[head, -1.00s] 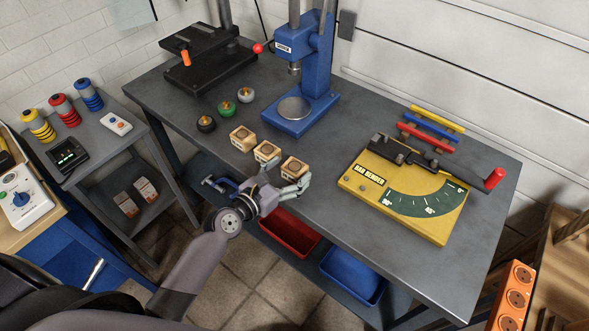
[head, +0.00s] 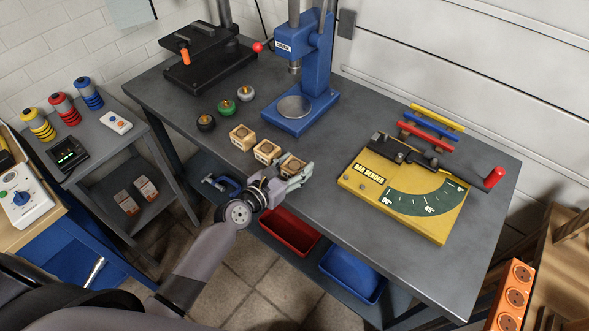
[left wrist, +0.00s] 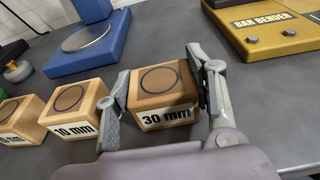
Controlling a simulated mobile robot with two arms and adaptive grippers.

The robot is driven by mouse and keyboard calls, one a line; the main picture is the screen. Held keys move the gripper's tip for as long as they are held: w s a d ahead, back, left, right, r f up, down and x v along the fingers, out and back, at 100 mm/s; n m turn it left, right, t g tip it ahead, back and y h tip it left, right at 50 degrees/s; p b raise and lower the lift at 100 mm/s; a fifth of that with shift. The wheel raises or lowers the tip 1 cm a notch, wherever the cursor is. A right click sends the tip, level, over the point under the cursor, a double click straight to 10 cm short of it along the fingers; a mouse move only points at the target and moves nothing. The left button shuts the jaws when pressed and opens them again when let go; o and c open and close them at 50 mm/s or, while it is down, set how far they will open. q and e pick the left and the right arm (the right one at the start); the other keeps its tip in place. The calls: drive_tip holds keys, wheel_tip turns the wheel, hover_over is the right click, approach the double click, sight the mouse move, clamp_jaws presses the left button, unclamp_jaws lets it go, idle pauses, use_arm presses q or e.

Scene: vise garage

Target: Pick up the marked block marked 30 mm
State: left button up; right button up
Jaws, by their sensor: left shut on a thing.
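The wooden block marked 30 mm (left wrist: 163,95) stands on the workbench between the fingers of my left gripper (left wrist: 160,90), which is shut on it. Its label and the dark ring on its top face show in the left wrist view. In the head view the block (head: 291,163) is partly hidden by my left gripper (head: 290,178). The block marked 10 mm (left wrist: 74,107) stands just left of it. A third wooden block (left wrist: 20,120) stands further left, its label partly cut off. My right gripper is not in view.
A blue press (head: 308,75) stands behind the blocks. Several round knobs (head: 226,108) lie to their left. The yellow bar bender (head: 405,190) is to the right, with clear bench between. A red bin (head: 288,232) and a blue bin (head: 350,275) sit below the front edge.

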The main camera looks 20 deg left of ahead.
use_arm(q)
drive_tip(key=c, duration=0.4)
drive_tip(key=shift+r, duration=0.1)
